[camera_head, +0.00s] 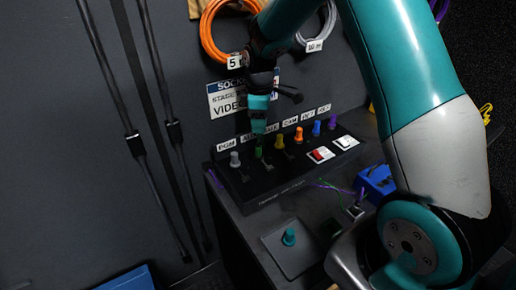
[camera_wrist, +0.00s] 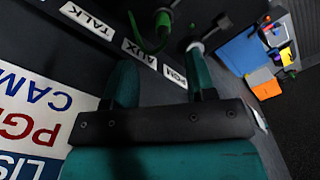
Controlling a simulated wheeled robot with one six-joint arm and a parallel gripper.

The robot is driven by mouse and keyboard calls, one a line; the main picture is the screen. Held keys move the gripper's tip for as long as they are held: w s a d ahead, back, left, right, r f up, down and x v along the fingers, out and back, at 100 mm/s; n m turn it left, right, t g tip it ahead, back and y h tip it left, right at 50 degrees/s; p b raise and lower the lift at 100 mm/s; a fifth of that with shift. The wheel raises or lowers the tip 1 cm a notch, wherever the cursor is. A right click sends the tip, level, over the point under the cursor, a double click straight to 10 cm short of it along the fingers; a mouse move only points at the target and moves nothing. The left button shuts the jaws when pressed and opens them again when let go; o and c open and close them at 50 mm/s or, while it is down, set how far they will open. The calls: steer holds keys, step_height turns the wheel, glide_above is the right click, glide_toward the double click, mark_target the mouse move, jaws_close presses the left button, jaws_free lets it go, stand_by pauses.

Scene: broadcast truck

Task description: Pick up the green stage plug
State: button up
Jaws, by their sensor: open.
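The panel of sockets (camera_head: 300,165) holds a row of coloured plugs. A green plug (camera_head: 258,151) stands in it near the AUX label, second from the left; in the wrist view a green plug (camera_wrist: 162,22) shows beyond and between the fingertips. A teal plug (camera_head: 288,237) stands apart, on a grey tray. My gripper (camera_head: 258,127) points down just above the row, over the green plug. In the wrist view its two teal fingers (camera_wrist: 160,60) are spread with nothing between them. The right finger is close to a pale plug; contact cannot be told.
A grey plug (camera_head: 235,159) is left of the green one; orange (camera_head: 298,135), blue (camera_head: 316,129) and purple (camera_head: 332,122) plugs are to the right. The grey tray (camera_head: 275,250) lies in front of the panel. A blue box (camera_head: 376,182) is at the right. Cables hang at the left.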

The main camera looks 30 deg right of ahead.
mark_target(258, 143)
steer(key=f, duration=0.3)
steer(key=f+p, duration=0.1)
steer(key=f, duration=0.2)
steer(key=f+p, duration=0.1)
steer(key=f, duration=0.2)
steer(key=shift+a+f, duration=0.3)
steer(key=shift+f, duration=0.05)
steer(key=shift+c, duration=0.4)
steer(key=c, duration=0.8)
